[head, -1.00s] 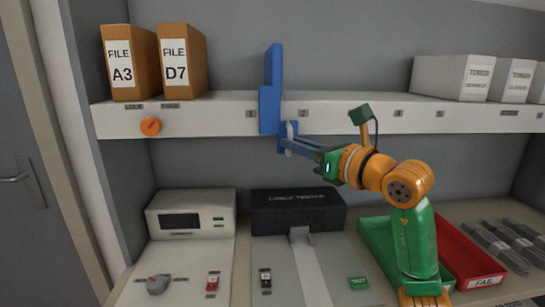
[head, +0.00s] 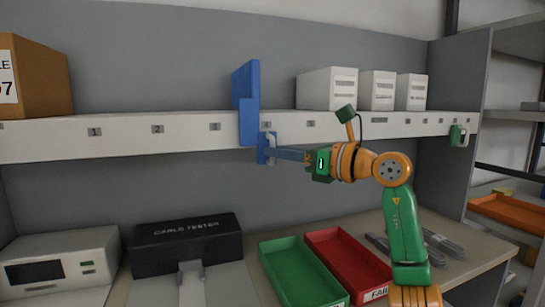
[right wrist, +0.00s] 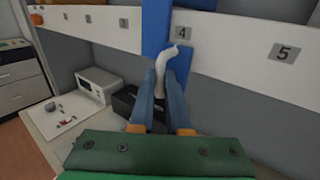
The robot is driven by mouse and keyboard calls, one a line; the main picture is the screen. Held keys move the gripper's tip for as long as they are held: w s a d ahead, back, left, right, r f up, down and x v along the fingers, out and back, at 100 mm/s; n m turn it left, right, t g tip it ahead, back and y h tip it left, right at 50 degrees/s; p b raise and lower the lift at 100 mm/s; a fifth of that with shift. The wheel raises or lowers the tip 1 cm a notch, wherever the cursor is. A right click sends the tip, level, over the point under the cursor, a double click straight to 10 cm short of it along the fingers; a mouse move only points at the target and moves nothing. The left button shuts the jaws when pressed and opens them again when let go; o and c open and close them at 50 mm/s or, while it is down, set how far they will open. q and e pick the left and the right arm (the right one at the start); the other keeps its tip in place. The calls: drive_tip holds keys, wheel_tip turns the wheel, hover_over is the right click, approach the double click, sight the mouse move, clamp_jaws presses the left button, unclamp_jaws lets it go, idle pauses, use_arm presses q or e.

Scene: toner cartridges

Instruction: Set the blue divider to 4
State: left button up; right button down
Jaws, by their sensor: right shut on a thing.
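The blue divider (head: 248,115) stands upright on the white shelf (head: 60,140), with a flat part hanging over its front edge. It is between the 3 label (head: 215,127) and the 4 label (head: 267,125), just left of the 4. In the right wrist view the divider (right wrist: 154,35) is right beside the 4 label (right wrist: 182,32), with the 5 label (right wrist: 283,53) farther right. My right gripper (head: 273,153) is shut on the pale handle (right wrist: 166,65) below the divider's front. The fingers partly hide the handle. My left gripper is out of view.
White toner boxes (head: 327,89) stand on the shelf to the right, with shelf room between them and the divider. A brown file box (head: 40,85) is at the far left. Below are a cable tester (head: 187,243), a green tray (head: 300,272) and a red tray (head: 345,262).

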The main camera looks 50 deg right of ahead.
drive_tip(key=shift+d, duration=0.1)
idle(0.3)
drive_tip(key=c, duration=0.9)
unclamp_jaws()
drive_tip(key=s+b, duration=0.4)
drive_tip(key=s, duration=0.3)
drive_tip(key=shift+d, duration=0.15)
